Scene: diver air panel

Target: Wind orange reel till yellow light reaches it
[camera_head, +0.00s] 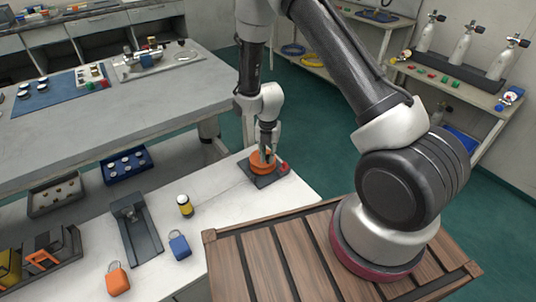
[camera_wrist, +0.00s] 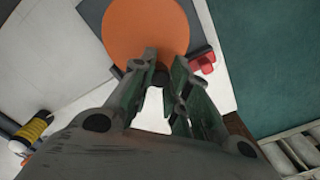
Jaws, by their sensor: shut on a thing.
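The orange reel (camera_head: 257,166) sits on a dark base plate (camera_head: 262,181) near the far right corner of the white bench. In the wrist view the reel (camera_wrist: 148,25) is a flat orange disc at the top. My gripper (camera_head: 266,150) points down at the reel. In the wrist view my gripper (camera_wrist: 162,80) is shut on a small dark knob (camera_wrist: 160,77) at the disc's near edge; the fingers partly hide it.
A red part (camera_head: 283,168) sits beside the reel. A long grey table (camera_head: 150,95) stands behind.

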